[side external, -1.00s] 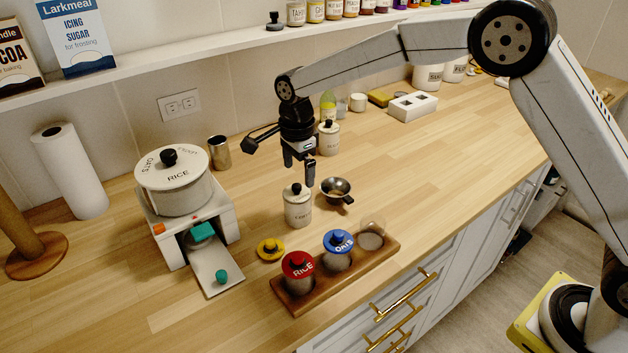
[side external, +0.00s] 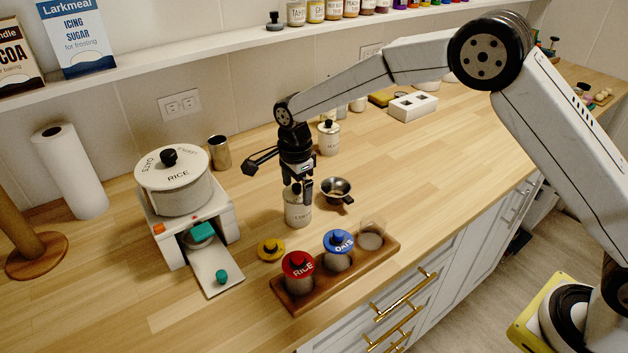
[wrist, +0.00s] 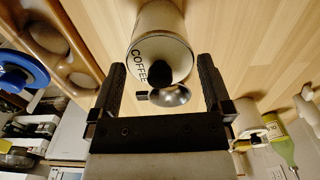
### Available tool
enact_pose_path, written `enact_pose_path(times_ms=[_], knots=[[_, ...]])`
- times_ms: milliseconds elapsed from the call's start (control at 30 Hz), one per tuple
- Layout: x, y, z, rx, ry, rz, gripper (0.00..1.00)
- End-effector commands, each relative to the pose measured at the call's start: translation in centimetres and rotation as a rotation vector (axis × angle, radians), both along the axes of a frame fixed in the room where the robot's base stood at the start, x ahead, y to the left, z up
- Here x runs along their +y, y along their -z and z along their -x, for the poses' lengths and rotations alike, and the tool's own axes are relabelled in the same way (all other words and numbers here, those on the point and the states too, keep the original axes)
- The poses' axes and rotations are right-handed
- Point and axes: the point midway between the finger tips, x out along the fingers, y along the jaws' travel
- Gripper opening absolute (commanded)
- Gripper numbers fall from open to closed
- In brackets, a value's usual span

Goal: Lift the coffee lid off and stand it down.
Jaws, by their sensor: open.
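The coffee canister (side external: 298,212) is a white pot standing upright on the wooden counter. In the wrist view its lid (wrist: 172,55), with a black knob (wrist: 160,75), sits between my fingers, and the lettering COFFEE shows. My gripper (side external: 297,190) points down over the canister in the side view. Its jaws (wrist: 161,64) are open, one finger on each side of the knob, with gaps visible. The lid is on the canister. My fingers partly hide the knob in the side view.
A small dark metal bowl with a handle (side external: 337,186) stands close right of the canister. A yellow knobbed lid (side external: 271,249) lies front left. Bare counter lies left of the canister.

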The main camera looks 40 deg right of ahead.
Motion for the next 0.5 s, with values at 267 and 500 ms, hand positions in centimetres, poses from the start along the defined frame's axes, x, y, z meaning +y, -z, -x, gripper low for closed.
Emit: enact_pose_path(times_ms=[267,500], knots=[[0.0,-0.03,-0.01,-0.001,0.0,0.0,0.35],[0.01,-0.11,-0.02,-0.001,0.0,0.0,0.35]])
